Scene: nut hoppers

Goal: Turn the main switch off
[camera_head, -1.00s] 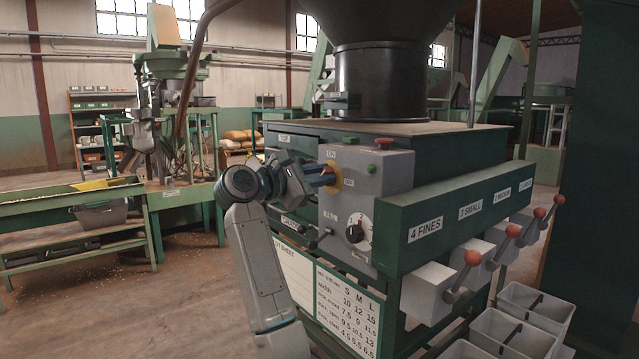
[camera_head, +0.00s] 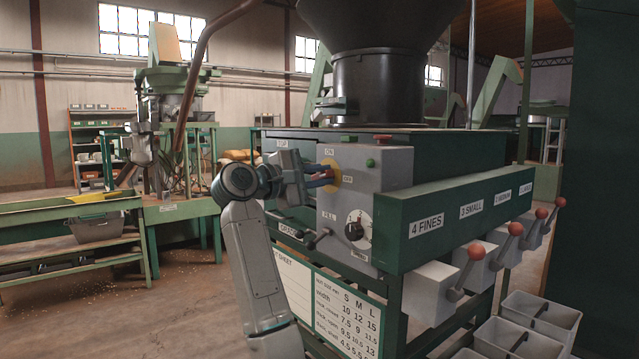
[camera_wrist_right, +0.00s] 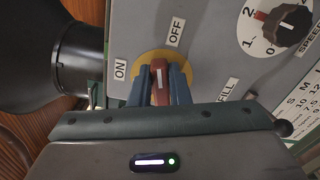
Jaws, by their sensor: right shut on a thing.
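The main switch has a red handle (camera_wrist_right: 160,75) on a yellow round plate (camera_wrist_right: 141,64), on the grey control box (camera_head: 385,175). In the wrist view the ON label (camera_wrist_right: 120,69) is left of the plate and the OFF label (camera_wrist_right: 175,33) above it. My right gripper (camera_head: 328,175) reaches the switch from the left. Its blue fingers (camera_wrist_right: 160,90) are shut on the red handle, one on each side. The handle runs roughly up and down in the wrist view, with its upper end between the two labels. My left gripper is not in view.
A speed dial (camera_head: 354,231) sits below the switch, and a green button (camera_head: 370,163) on top of the box. A small dark lever (camera_head: 318,238) is below my gripper. A green labelled beam (camera_head: 455,220) and red-knobbed levers (camera_head: 476,253) lie to the right.

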